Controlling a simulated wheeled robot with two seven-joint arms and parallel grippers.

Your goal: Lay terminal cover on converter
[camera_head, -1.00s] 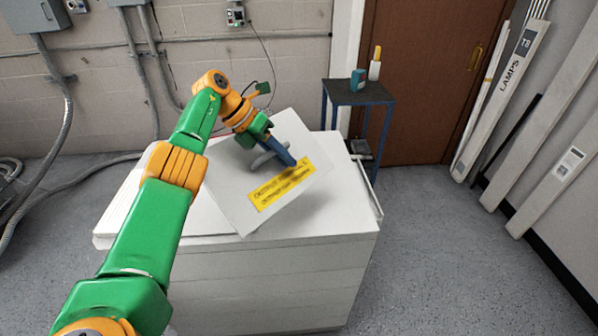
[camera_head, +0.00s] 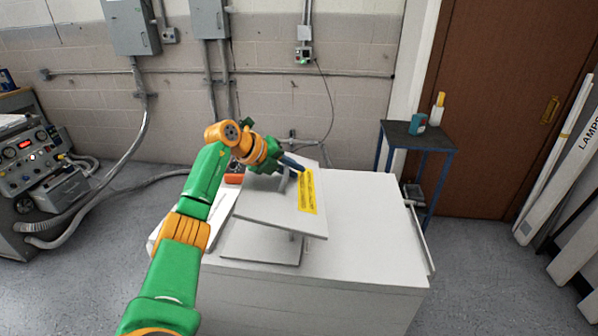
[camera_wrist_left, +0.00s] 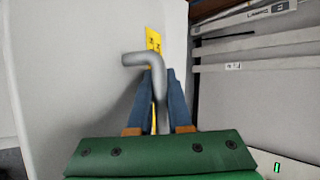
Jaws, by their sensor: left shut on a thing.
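The terminal cover (camera_head: 265,206) is a pale flat plate with a yellow printed label (camera_head: 308,192) and a grey bent handle (camera_wrist_left: 140,59). My left gripper (camera_head: 294,164) is shut on this handle, and its blue fingers show on both sides of it in the left wrist view (camera_wrist_left: 162,76). The cover is tilted above the white cabinet top. Under its near edge shows a grey, low piece (camera_head: 258,246), which may be part of the converter; the cover hides most of it. Whether the cover touches it, I cannot tell. My right gripper is out of view.
The white cabinet (camera_head: 370,235) has bare top on the right. A small red-orange thing (camera_head: 233,179) lies behind the cover. A dark side table (camera_head: 418,136) with bottles stands at the back right. A control console (camera_head: 32,150) stands at the far left.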

